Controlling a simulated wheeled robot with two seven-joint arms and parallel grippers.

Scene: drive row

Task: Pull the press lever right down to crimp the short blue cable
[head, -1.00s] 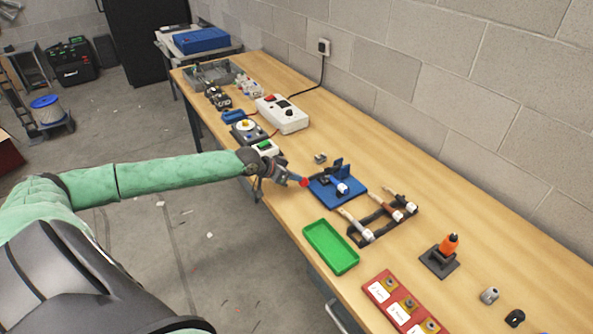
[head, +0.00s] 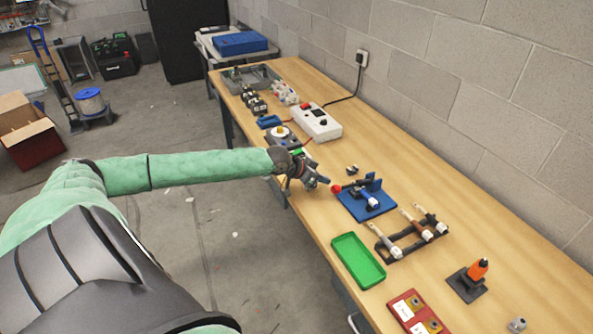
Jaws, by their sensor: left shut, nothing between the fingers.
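The press has a blue base (head: 381,207) and a dark lever ending in a red knob (head: 336,189). The lever lies roughly level, its knob out past the left edge of the base. A short blue piece with a white end, which looks like the short blue cable (head: 368,198), lies at the press; its exact seating is too small to tell. My left gripper (head: 322,181) is shut and empty, just left of the red knob, with a small gap seeming to part them. My right gripper is out of view.
A white box (head: 318,123) and a small grey part (head: 352,170) lie behind. An orange tool (head: 478,268) stands at right.

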